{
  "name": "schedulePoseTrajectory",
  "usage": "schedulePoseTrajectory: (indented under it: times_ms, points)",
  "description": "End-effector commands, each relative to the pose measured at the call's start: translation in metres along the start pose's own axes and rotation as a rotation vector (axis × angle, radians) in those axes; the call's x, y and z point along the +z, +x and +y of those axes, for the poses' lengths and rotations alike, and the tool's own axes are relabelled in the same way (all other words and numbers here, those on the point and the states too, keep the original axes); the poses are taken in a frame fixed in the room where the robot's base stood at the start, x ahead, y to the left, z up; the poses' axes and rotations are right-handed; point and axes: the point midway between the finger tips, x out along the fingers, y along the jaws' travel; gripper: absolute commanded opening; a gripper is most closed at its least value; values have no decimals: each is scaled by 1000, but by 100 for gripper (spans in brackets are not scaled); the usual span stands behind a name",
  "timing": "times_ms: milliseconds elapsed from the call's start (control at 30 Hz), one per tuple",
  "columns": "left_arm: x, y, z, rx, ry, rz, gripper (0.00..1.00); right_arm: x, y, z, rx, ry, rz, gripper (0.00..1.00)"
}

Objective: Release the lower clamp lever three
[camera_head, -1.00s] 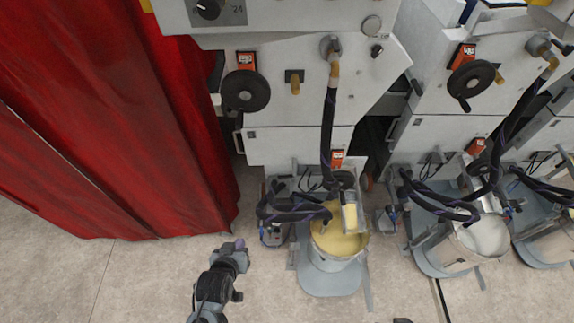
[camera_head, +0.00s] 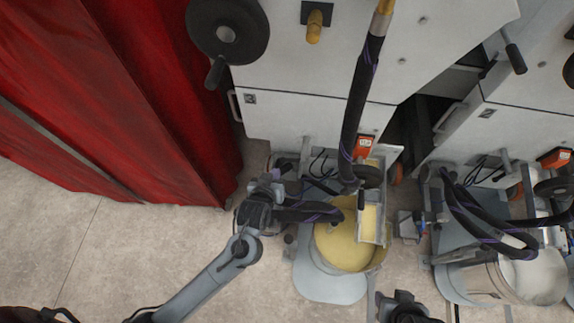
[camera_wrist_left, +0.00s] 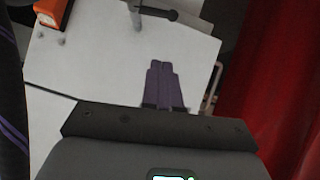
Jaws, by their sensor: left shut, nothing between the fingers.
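My left gripper (camera_head: 270,180) reaches in front of the leftmost machine, beside the dark hoses and the yellow paint bucket (camera_head: 350,245). In the left wrist view its purple fingers (camera_wrist_left: 165,85) are together and empty, in front of a white panel (camera_wrist_left: 100,55). A grey post with a dark bar (camera_wrist_left: 158,12) shows beyond the fingertips, apart from them. I cannot tell which part is lower clamp lever three. Part of my right arm (camera_head: 403,308) shows at the bottom edge; its fingers are not clear.
A red curtain (camera_head: 110,100) hangs at the left. A black handwheel (camera_head: 228,30) is on the machine front. A thick dark hose (camera_head: 360,100) runs down to the bucket. A second machine with a bucket of white paint (camera_head: 520,275) stands at the right. The floor (camera_head: 150,250) at left is clear.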

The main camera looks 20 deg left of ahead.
Motion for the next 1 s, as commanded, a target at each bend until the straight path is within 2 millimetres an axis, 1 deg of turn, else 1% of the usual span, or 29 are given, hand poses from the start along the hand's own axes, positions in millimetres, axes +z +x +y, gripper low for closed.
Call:
schedulePoseTrajectory:
  times_ms: [33, 100, 333, 533, 667, 767, 867, 1000]
  points:
    - [2, 4, 0, 2, -1, 6, 0, 5, 7, -1, -2, 0, -6, 43]
    - [1, 6, 0, 3, -1, 11, 0, 6, 9, -1, -2, 0, -7, 43]
    - [-1, 6, 1, 4, -2, 13, 0, 0, 8, 0, 0, 0, 6, 43]
    - [0, 6, 0, 4, -2, 13, 0, 0, 8, 0, 0, 0, 7, 43]
    - [0, 10, 0, 3, -2, 13, 0, 1, 10, 0, 1, 0, 7, 43]
    - [1, 18, 0, 2, -1, 13, 0, 2, 13, 0, 1, 0, 7, 43]
    - [1, 31, 0, 3, -1, 14, 0, 3, 18, 0, 1, 0, 7, 43]
    - [1, 56, 0, 2, -1, 14, 0, 6, 26, -1, 1, 0, 7, 43]
